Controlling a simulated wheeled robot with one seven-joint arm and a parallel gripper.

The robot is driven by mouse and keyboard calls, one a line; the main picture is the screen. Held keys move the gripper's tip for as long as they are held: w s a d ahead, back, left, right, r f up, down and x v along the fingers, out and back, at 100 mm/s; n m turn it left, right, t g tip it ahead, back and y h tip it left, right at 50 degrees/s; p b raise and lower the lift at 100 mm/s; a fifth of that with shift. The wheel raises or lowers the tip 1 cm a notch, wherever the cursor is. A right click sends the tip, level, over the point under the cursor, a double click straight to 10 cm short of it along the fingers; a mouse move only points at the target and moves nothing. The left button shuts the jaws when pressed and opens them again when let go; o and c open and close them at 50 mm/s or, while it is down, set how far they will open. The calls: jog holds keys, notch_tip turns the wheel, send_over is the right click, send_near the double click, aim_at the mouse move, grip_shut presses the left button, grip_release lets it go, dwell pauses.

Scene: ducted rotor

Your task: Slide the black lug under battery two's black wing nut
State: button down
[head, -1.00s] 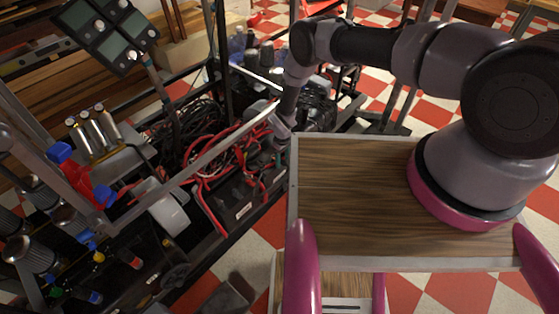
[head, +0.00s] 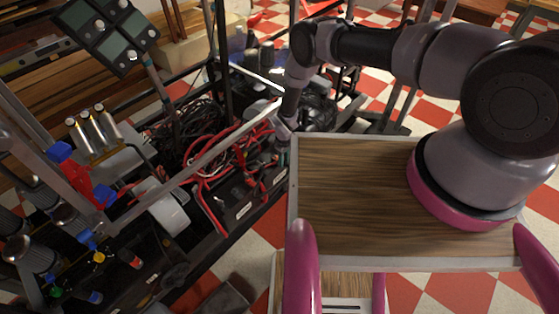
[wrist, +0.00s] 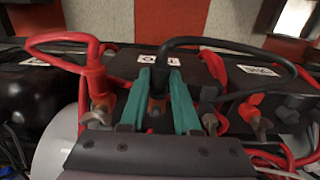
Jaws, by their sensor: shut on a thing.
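In the wrist view my gripper's teal fingers (wrist: 160,78) are shut on the black lug at the end of a thick black cable (wrist: 215,42). The lug is mostly hidden between the fingers; a small brownish metal part (wrist: 156,105) shows there. The fingers are over a black battery (wrist: 135,58) with a white label. I cannot tell which battery is two, nor whether the lug is under a wing nut. In the head view my gripper (head: 282,153) is low at the battery row (head: 240,205), beside the wooden top.
A red cable (wrist: 60,38) ends in a red boot (wrist: 97,82) left of the fingers. Another terminal with a wing nut (wrist: 250,112) stands to the right, near more red cables. A metal frame rail (head: 215,158) crosses beside the arm.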

jog(key=shift+s+d, duration=0.9)
jog(key=shift+d, duration=0.3)
jog(key=shift+s+d+r, duration=0.15)
jog(key=shift+d+r, duration=0.05)
jog(key=shift+r, duration=0.55)
jog(key=shift+s+d+r, duration=0.15)
jog(key=shift+d+r, duration=0.05)
jog(key=shift+r, duration=0.55)
jog(key=s+a+f, duration=0.3)
jog(key=s+a, duration=0.2)
jog(key=a, duration=0.1)
jog(key=shift+a, duration=0.25)
